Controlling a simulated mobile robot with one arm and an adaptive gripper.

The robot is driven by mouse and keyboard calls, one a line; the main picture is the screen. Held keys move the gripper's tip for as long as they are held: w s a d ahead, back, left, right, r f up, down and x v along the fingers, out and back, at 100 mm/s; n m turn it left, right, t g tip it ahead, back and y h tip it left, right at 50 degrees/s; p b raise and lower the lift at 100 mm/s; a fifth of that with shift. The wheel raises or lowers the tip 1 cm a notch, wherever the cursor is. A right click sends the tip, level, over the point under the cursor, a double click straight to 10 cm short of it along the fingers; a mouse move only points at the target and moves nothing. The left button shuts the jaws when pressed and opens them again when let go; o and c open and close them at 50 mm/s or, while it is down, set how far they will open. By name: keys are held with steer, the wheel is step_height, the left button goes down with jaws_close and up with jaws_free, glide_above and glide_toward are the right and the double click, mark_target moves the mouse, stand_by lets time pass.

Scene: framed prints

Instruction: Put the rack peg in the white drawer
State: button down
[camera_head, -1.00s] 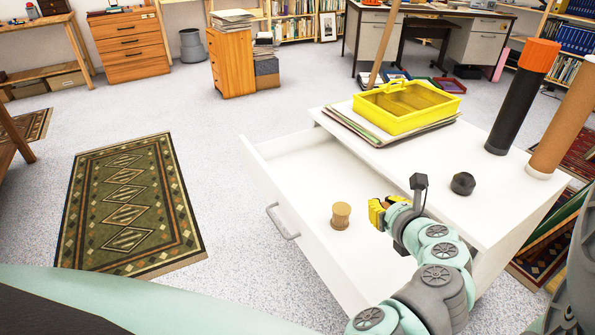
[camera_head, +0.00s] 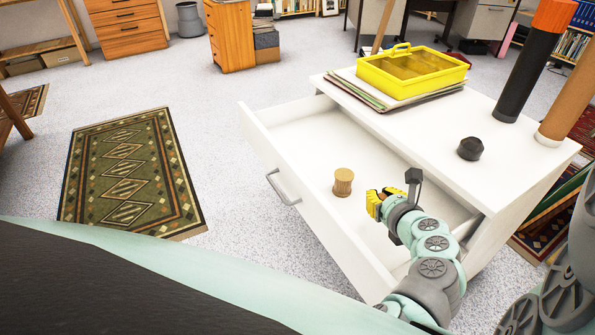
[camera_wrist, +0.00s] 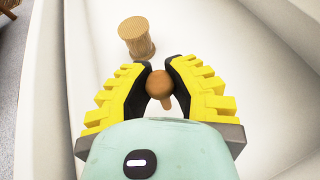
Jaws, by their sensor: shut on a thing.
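The rack peg (camera_wrist: 184,82) is a small brown wooden peg with a round head and thinner stem. My gripper (camera_wrist: 163,86) has yellow ridged fingers and is shut on it. In the head view my gripper (camera_head: 374,204) is over the white drawer (camera_head: 300,134), toward its right side. The drawer is pulled out from the white cabinet (camera_head: 430,131). The peg is hardly visible in the head view. The gap between peg and drawer floor cannot be told.
A tan ribbed spool (camera_head: 343,182) stands in the drawer just left of my gripper; it also shows in the wrist view (camera_wrist: 136,38). A yellow tray (camera_head: 400,90), a dark faceted object (camera_head: 470,148) and tall tubes (camera_head: 527,75) stand on the cabinet. The drawer's far part is clear.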

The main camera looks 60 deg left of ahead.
steer(key=shift+f, duration=0.5)
steer(key=c, duration=1)
jaws_free()
